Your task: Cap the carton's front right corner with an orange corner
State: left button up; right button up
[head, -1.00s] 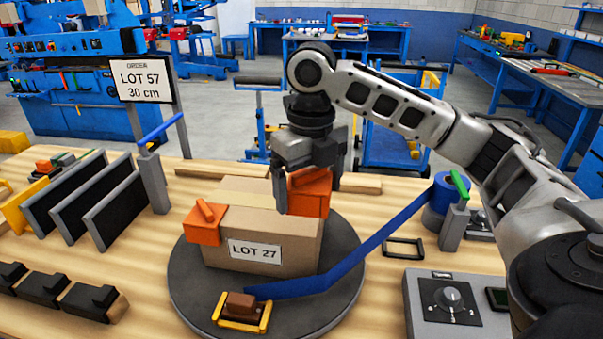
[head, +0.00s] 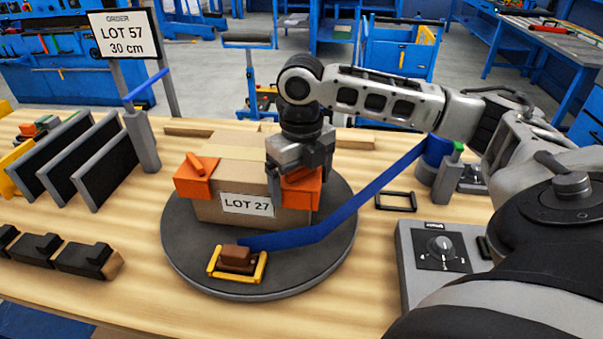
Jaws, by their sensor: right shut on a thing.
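The brown carton (head: 232,152) stands on a dark round turntable (head: 335,235), with a LOT 27 label on its front. One orange corner (head: 192,186) caps its front left corner. My right gripper (head: 296,180) is over the carton's front right corner, pointing down, and is shut on a second orange corner (head: 302,195). This corner is around the front right corner, at about the same height as the left one. The fingers hide part of it, so I cannot tell whether it is fully seated. My left gripper is not in view.
A blue strap (head: 350,212) runs from a blue roll (head: 434,155) across the turntable's front to a yellow-framed buckle (head: 237,262). Dark panels (head: 75,160) stand at left, with black blocks (head: 85,260) before them. A grey dial box (head: 440,255) is at right.

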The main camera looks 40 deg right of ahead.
jog(key=shift+w+p, duration=0.3)
jog(key=shift+p, duration=0.45)
dwell(0.5)
jog(key=o, duration=0.7)
jog(key=shift+o, duration=0.2)
notch_tip(320, 180, up, 16)
jog(key=shift+f, duration=0.1)
dwell(0.5)
